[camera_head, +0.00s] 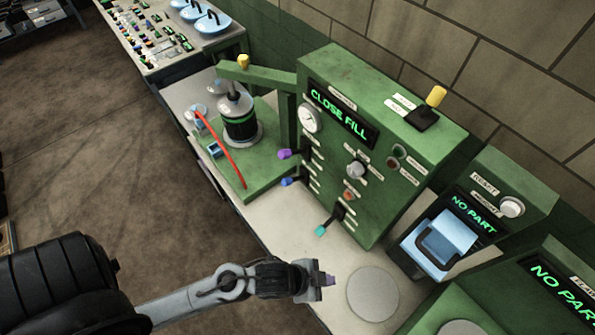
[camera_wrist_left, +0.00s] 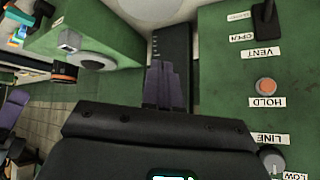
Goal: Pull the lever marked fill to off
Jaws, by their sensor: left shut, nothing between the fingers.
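The green control box (camera_head: 390,140) has a display reading "CLOSE FILL". On its front are a purple-tipped lever (camera_head: 284,154), a blue-tipped lever (camera_head: 287,181) and a teal-tipped lever (camera_head: 321,230); a yellow-tipped lever (camera_head: 436,97) stands on top. Their labels are too small to read in the head view, so I cannot tell which is marked fill. My left gripper (camera_head: 327,281) is shut and empty, in front of and below the box, apart from all levers. In the left wrist view its fingers (camera_wrist_left: 167,88) are together, beside a panel with a dark lever (camera_wrist_left: 265,18) near the VENT label.
A green fixture with a dark cylinder (camera_head: 240,128) and a red rod (camera_head: 220,150) stands left of the box. A grey disc (camera_head: 373,293) lies on the bench near my left gripper. A "NO PART" station with a blue tray (camera_head: 440,243) is at right.

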